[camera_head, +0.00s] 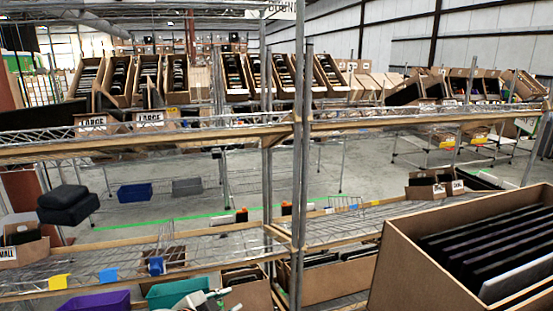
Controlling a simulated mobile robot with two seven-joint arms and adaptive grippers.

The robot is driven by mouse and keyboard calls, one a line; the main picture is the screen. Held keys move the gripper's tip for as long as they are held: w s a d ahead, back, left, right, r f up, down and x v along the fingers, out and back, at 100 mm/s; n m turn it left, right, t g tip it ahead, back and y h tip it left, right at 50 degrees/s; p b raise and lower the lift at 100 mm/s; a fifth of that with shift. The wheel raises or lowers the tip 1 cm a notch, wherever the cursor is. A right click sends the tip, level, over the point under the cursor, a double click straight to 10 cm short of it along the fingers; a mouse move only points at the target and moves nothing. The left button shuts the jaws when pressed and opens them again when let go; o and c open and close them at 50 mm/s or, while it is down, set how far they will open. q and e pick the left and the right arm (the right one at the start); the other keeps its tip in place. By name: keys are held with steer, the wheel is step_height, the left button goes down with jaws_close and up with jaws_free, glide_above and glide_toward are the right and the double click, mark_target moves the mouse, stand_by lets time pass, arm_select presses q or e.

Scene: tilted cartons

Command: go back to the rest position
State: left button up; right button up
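My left gripper (220,294) shows small at the bottom edge, left of centre, beside a teal bin. White and grey parts of my arm are next to it. It is too small and cut off to tell whether its fingers are open or shut, and I see nothing clearly held. My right gripper is not in view. A large open carton (395,262) of dark upright folders or sleeves fills the lower right.
Wire shelves with a wooden-edged upper shelf (200,139) and metal posts (301,170) stand ahead. Tilted cartons (181,76) line the top. A teal bin (172,291) and a purple bin (95,302) are at the bottom. Open floor (210,205) shows behind.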

arm_select(q)
steer(key=s+a+f+n, duration=0.2)
steer(key=s+f, duration=0.4)
steer(key=s, duration=0.3)
steer(key=s+a+f+n+y, duration=0.1)
steer(key=s+a+f+n, duration=0.1)
steer(key=s+f, duration=0.4)
steer(key=s+a+f+n+y, duration=0.1)
steer(key=s+a+f+n, duration=0.2)
steer(key=s, duration=1.1)
step_height(320, 180, down, 3)
steer(key=shift+s+f+n, duration=0.2)
steer(key=shift+n, duration=0.4)
